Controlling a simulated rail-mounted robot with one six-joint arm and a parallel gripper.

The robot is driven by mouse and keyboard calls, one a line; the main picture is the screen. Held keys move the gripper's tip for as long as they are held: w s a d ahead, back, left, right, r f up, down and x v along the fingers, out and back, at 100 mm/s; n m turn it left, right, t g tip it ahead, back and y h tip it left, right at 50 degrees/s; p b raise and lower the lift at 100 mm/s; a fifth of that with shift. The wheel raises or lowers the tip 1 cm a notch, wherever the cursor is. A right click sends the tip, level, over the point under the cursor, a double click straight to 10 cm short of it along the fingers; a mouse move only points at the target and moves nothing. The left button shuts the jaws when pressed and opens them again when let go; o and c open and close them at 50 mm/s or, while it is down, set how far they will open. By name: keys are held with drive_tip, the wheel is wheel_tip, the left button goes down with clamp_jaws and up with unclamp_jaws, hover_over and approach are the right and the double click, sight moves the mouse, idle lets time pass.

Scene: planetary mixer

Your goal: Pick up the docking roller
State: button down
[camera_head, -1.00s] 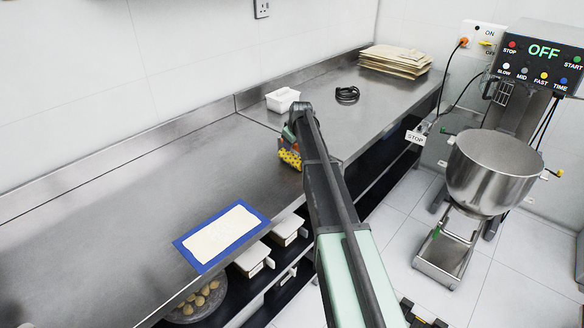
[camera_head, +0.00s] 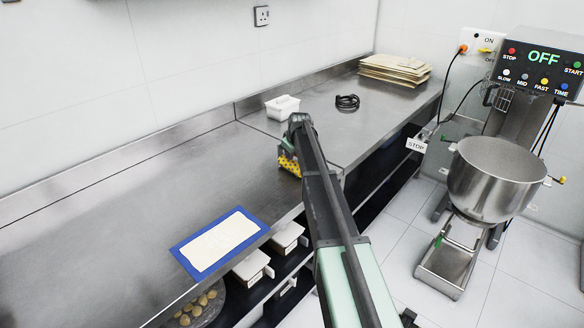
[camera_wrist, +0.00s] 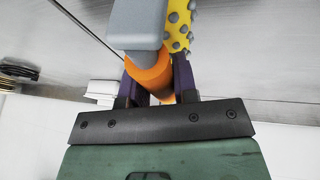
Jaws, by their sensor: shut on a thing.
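The docking roller has a yellow drum with grey studs (camera_wrist: 179,30), a grey part and an orange handle. In the wrist view my gripper (camera_wrist: 157,80) has its purple fingers on either side of the orange handle, shut on it. In the head view the yellow drum of the docking roller (camera_head: 288,165) shows beside my arm's end, over the steel counter (camera_head: 150,180) near its front edge. My arm hides the fingers and part of the roller there. I cannot tell whether the roller touches the counter.
A white container (camera_head: 282,107), a black coiled item (camera_head: 347,101) and a stack of flat sheets (camera_head: 394,69) stand farther back. A blue mat (camera_head: 187,265) with a dough sheet (camera_head: 221,240) lies at front left. The mixer bowl (camera_head: 493,180) is at right. The counter's left part is clear.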

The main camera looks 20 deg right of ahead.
wheel_tip(320, 180, up, 20)
drive_tip(key=p, duration=2)
